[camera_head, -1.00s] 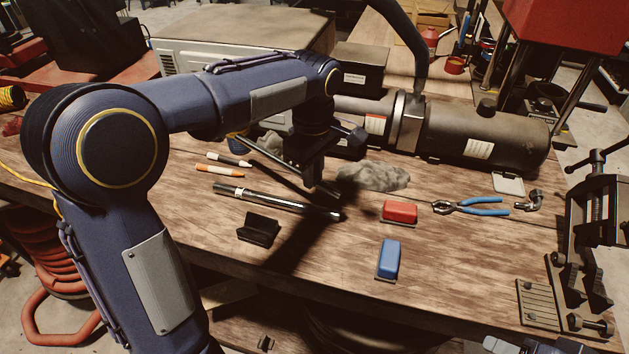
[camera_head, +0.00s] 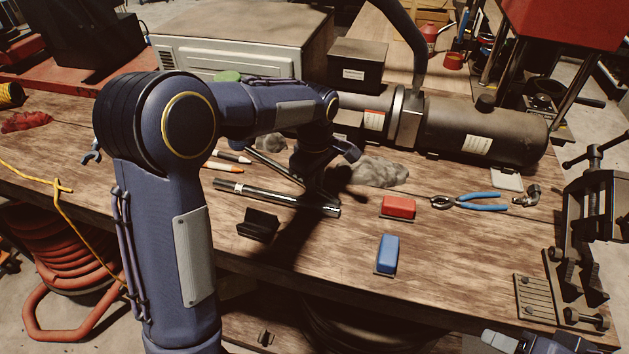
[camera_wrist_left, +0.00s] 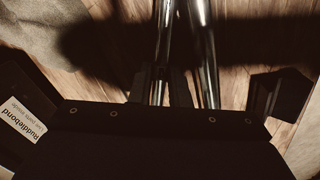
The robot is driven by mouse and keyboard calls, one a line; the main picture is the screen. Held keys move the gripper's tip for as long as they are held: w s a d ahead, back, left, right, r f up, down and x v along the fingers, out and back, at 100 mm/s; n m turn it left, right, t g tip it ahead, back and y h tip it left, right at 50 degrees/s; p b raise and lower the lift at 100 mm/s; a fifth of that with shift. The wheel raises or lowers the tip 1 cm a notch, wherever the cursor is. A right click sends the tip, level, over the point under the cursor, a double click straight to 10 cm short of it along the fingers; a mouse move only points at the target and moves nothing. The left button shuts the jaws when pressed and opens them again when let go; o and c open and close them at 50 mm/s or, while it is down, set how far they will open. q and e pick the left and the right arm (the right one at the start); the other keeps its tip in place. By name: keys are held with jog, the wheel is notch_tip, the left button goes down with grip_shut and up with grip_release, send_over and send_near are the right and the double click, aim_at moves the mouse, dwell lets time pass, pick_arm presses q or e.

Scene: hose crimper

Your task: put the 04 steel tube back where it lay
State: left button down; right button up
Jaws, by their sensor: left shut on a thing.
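My left gripper (camera_head: 316,190) is shut on a steel tube (camera_head: 268,163), a slim dark shiny rod that slants up and left from the fingers in the head view. In the left wrist view the held tube (camera_wrist_left: 163,45) runs between the fingers. A second steel tube (camera_head: 255,194) with a bright band near its left end lies on the bench, nearer the front edge. It shows in the left wrist view (camera_wrist_left: 205,55), just right of the held one. No size mark is readable on either tube. Whether the held tube touches the bench is unclear.
A black block (camera_head: 259,224) stands just in front of the lying tube. A red block (camera_head: 398,207), a blue block (camera_head: 387,253), a grey rag (camera_head: 380,172) and blue-handled pliers (camera_head: 470,202) lie to the right. Markers (camera_head: 232,157) lie behind, left.

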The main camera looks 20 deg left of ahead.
pick_arm(q)
jog(key=c, duration=1.4)
grip_release()
jog(key=shift+o, duration=0.2)
notch_tip(320, 180, up, 11)
jog(key=s+a+r+m+t+h, duration=0.1)
jog(key=s+a+r+m+h, duration=0.1)
jog(key=s+a+m, duration=0.3)
jog(key=s+d+f+m+t+h, duration=0.1)
jog(key=s+f+m+t, duration=0.1)
jog(key=s, duration=0.8)
jog(key=s+d+f+m+t, duration=0.2)
jog(key=s+f+m, duration=0.3)
jog(key=s, duration=0.6)
jog(key=shift+m+t+h, duration=0.3)
jog(key=shift+t+h, duration=0.1)
